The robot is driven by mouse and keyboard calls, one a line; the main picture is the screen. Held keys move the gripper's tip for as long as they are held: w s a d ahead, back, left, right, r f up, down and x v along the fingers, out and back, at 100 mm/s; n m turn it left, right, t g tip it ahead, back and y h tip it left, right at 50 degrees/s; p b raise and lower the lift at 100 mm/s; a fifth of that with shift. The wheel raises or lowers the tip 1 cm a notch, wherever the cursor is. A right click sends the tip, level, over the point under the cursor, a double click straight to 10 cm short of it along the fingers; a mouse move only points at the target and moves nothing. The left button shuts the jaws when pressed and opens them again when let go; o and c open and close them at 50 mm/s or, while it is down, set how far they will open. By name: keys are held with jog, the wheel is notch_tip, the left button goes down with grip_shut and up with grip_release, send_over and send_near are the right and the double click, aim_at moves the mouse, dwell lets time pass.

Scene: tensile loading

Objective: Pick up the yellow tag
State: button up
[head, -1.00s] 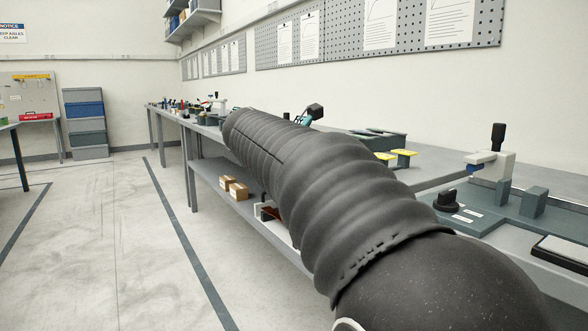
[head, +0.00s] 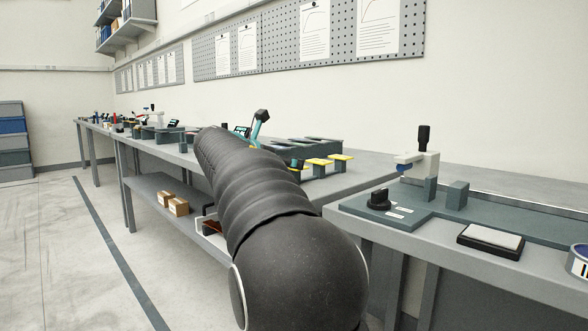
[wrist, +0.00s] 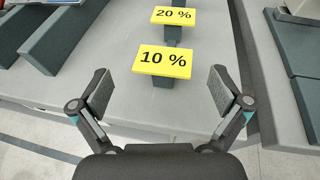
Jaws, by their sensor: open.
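A yellow tag (wrist: 162,61) marked "10 %" sits on a small dark post between and just beyond my fingertips in the wrist view. A second yellow tag (wrist: 174,16), marked "20 %", stands behind it on its own post. In the head view two yellow tags, one nearer (head: 319,161) and one farther right (head: 340,157), stand on the bench beside my arm; their print is too small to read there. My gripper (wrist: 160,82) is open and empty, with one finger on each side of the nearer tag. My arm hides part of the bench in the head view.
The grey bench (head: 370,168) has dark slotted blocks (head: 310,145) behind the tags. A dark fixture plate (head: 420,208) with a knob and a clamp stands on the bench at right. Cardboard boxes (head: 178,207) lie on the lower shelf. The floor at left is clear.

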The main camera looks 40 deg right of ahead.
jog(key=x, duration=0.5)
jog(key=shift+s+f+b, duration=0.2)
jog(key=shift+s+b, duration=0.05)
jog(key=shift+b, duration=0.05)
jog(key=c, duration=0.9)
